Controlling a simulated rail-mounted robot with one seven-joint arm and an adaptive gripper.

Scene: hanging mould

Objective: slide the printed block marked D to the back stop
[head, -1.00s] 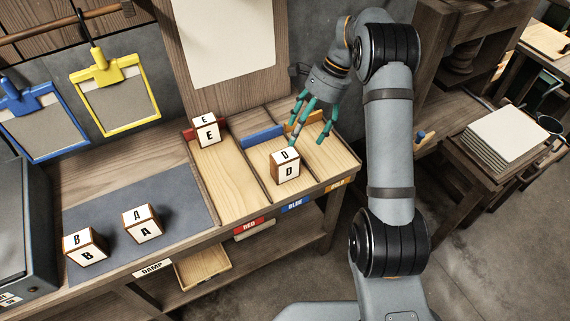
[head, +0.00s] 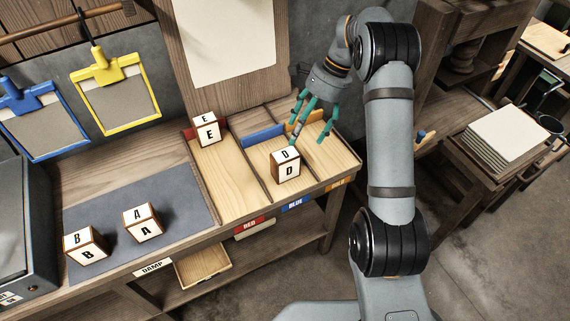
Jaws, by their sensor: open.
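The block marked D (head: 286,166) sits upright in the middle lane, the one labelled BLUE, toward its front half. A blue back stop (head: 263,136) lies across the far part of that lane, with bare wood between it and the block. My gripper (head: 311,140) is open and empty, with teal fingers spread. It hangs behind and to the right of the block, over the divider and the right lane. One finger overlaps the block's upper right edge in the picture; I cannot tell whether it touches.
Block E (head: 208,130) stands at the red stop in the left lane. The orange stop (head: 303,119) is behind my fingers. Blocks A (head: 143,222) and B (head: 86,245) stand on the grey mat (head: 180,190). A white hanging sheet (head: 228,40) is behind the lanes.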

